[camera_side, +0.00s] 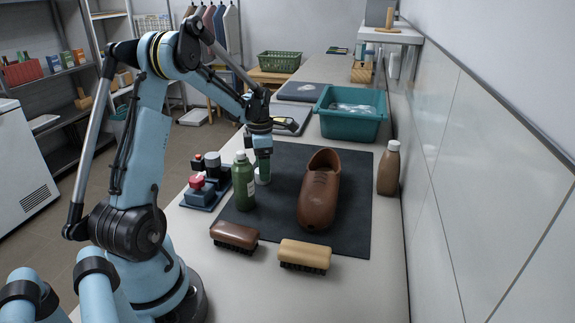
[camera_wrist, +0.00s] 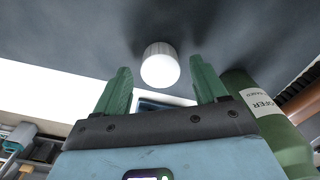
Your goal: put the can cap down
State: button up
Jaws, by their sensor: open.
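A small white cap (camera_wrist: 160,66) with a ribbed grey side shows in the wrist view, against the dark mat (camera_wrist: 225,30). My gripper (camera_wrist: 161,78) is open, with one green finger at each side of the cap in the picture and a gap on both sides. In the side view my gripper (camera_side: 263,163) points down at the left part of the mat (camera_side: 345,215), and the white cap (camera_side: 262,180) shows low at its fingers. The fingers partly hide the cap there. I cannot tell whether its whole base rests flat.
A green bottle (camera_side: 243,185) stands close beside my gripper, also in the wrist view (camera_wrist: 262,110). A brown shoe (camera_side: 318,195) is right of it. A tray of small jars (camera_side: 205,185) is left. Two brushes lie in front; a teal basin (camera_side: 348,115) stands behind.

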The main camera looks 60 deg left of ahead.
notch_tip(320, 180, up, 10)
jog(key=d+r+m+t+y, duration=0.1)
jog(key=d+r+m+t, duration=0.25)
jog(key=d+m, duration=1.2)
jog(key=s+d+f+m+t, duration=0.1)
jog(key=s+d+m+t, duration=0.1)
jog(key=d+m, duration=0.4)
jog(key=s+d+f+m+t+h, duration=0.1)
jog(key=s+d+m, duration=0.2)
jog(key=d+m, duration=0.3)
jog(key=m, duration=0.5)
jog(key=shift+d+f+t, duration=0.3)
jog(key=shift+d+t, duration=0.05)
jog(key=shift+d, duration=0.05)
jog(key=shift+s, duration=0.1)
